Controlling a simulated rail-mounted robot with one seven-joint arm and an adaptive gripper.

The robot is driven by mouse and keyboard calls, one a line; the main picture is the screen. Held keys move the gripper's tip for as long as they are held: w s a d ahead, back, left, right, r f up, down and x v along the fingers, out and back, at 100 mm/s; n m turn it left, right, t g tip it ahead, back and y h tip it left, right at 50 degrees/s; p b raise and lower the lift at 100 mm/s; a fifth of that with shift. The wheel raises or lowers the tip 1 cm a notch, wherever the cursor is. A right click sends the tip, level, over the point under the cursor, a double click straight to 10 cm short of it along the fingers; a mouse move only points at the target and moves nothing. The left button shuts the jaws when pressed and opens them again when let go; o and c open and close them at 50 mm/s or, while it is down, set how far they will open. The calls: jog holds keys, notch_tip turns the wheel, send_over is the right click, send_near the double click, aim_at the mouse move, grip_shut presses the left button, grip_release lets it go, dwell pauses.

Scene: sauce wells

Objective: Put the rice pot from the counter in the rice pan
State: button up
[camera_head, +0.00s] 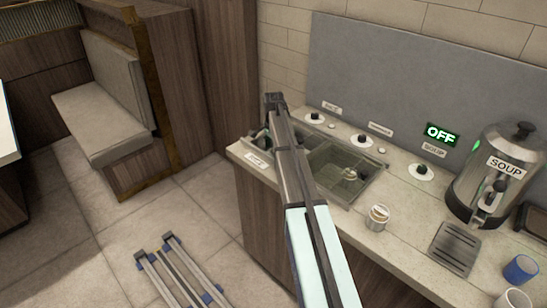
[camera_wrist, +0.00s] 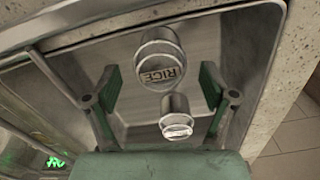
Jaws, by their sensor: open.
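The pot labelled RICE (camera_wrist: 160,62) is silver with a pale top; its lettering appears upside down in the wrist view. It is inside a metal pan (camera_wrist: 65,85), between or just beyond my fingertips. My gripper (camera_wrist: 162,82) is open, with a finger on each side and gaps between the fingers and pots. A second silver pot (camera_wrist: 177,118) is in the same pan, closer to my palm; its label is too small to read. In the head view my gripper (camera_head: 262,140) is at the left end of the wells, largely hidden by my arm.
A labelled pot (camera_head: 377,218) stands on the counter (camera_head: 400,240) in front of the wells. Another pot (camera_head: 349,176) is in a right-hand well. The soup urn (camera_head: 493,175), drip grate (camera_head: 454,248) and blue cup (camera_head: 520,268) are at right. Knobs line the back.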

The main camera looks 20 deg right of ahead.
aim_at(273, 151)
notch_tip(273, 151, up, 8)
jog(key=shift+b, duration=0.55)
